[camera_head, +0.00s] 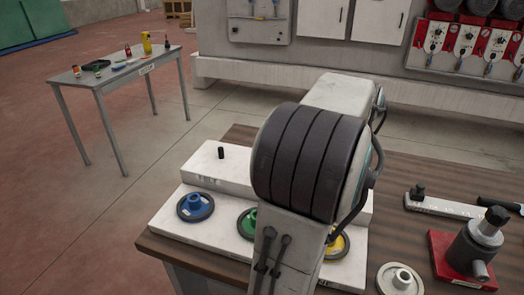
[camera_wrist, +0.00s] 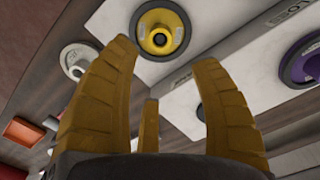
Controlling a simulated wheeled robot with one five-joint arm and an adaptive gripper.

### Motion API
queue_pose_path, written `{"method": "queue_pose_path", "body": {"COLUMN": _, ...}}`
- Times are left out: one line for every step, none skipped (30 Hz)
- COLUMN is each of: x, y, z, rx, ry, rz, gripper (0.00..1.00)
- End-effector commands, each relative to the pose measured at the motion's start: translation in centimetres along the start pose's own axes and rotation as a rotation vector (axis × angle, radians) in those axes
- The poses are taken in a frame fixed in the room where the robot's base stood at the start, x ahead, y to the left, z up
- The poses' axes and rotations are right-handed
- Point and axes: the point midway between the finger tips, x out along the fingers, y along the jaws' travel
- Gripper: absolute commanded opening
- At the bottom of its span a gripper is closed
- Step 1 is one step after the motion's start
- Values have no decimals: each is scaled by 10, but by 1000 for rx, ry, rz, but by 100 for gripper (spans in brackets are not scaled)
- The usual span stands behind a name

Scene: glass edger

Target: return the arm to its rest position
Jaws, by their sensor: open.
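My gripper (camera_wrist: 165,68) shows in the wrist view with its yellow fingers spread apart and nothing between them. Beyond the fingers, a yellow wheel (camera_wrist: 160,28) lies on a white board, apart from the fingertips. In the head view my arm rises over the workbench (camera_head: 440,172), bent, its dark ribbed joint in the middle of the picture. My gripper is hidden behind the arm there. The arm also partly covers the green wheel (camera_head: 245,222) and the yellow wheel on the white stepped board (camera_head: 210,232).
A blue wheel (camera_head: 195,207) sits on the board's left end. A cream wheel (camera_head: 400,279) and a grey tool on a red base (camera_head: 449,262) stand on the bench at right. A side table (camera_head: 115,78) with bottles stands at back left. Floor between is clear.

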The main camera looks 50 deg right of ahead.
Motion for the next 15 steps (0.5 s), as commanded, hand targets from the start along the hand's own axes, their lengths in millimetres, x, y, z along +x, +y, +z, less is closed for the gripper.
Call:
{"method": "queue_pose_path", "body": {"x": 0, "y": 0, "z": 0, "rx": 0, "ry": 0, "rz": 0, "gripper": 56}}
{"method": "queue_pose_path", "body": {"x": 0, "y": 0, "z": 0, "rx": 0, "ry": 0, "rz": 0, "gripper": 56}}
{"method": "queue_pose_path", "body": {"x": 0, "y": 0, "z": 0, "rx": 0, "ry": 0, "rz": 0, "gripper": 56}}
{"method": "queue_pose_path", "body": {"x": 0, "y": 0, "z": 0, "rx": 0, "ry": 0, "rz": 0, "gripper": 56}}
{"method": "queue_pose_path", "body": {"x": 0, "y": 0, "z": 0, "rx": 0, "ry": 0, "rz": 0, "gripper": 56}}
{"method": "queue_pose_path", "body": {"x": 0, "y": 0, "z": 0, "rx": 0, "ry": 0, "rz": 0, "gripper": 56}}
{"method": "queue_pose_path", "body": {"x": 0, "y": 0, "z": 0, "rx": 0, "ry": 0, "rz": 0, "gripper": 56}}
{"method": "queue_pose_path", "body": {"x": 0, "y": 0, "z": 0, "rx": -1, "ry": 0, "rz": 0, "gripper": 56}}
{"method": "queue_pose_path", "body": {"x": 0, "y": 0, "z": 0, "rx": -5, "ry": 0, "rz": 0, "gripper": 56}}
{"method": "queue_pose_path", "body": {"x": 0, "y": 0, "z": 0, "rx": -11, "ry": 0, "rz": 0, "gripper": 56}}
{"method": "queue_pose_path", "body": {"x": 0, "y": 0, "z": -1, "rx": -21, "ry": 4, "rz": -1, "gripper": 56}}
{"method": "queue_pose_path", "body": {"x": 0, "y": -1, "z": -4, "rx": -40, "ry": 19, "rz": -4, "gripper": 56}}
{"method": "queue_pose_path", "body": {"x": 0, "y": -2, "z": -8, "rx": -55, "ry": 35, "rz": -8, "gripper": 56}}
{"method": "queue_pose_path", "body": {"x": 0, "y": -3, "z": -13, "rx": -73, "ry": 54, "rz": -11, "gripper": 56}}
{"method": "queue_pose_path", "body": {"x": 3, "y": -4, "z": -16, "rx": -95, "ry": 71, "rz": -14, "gripper": 56}}
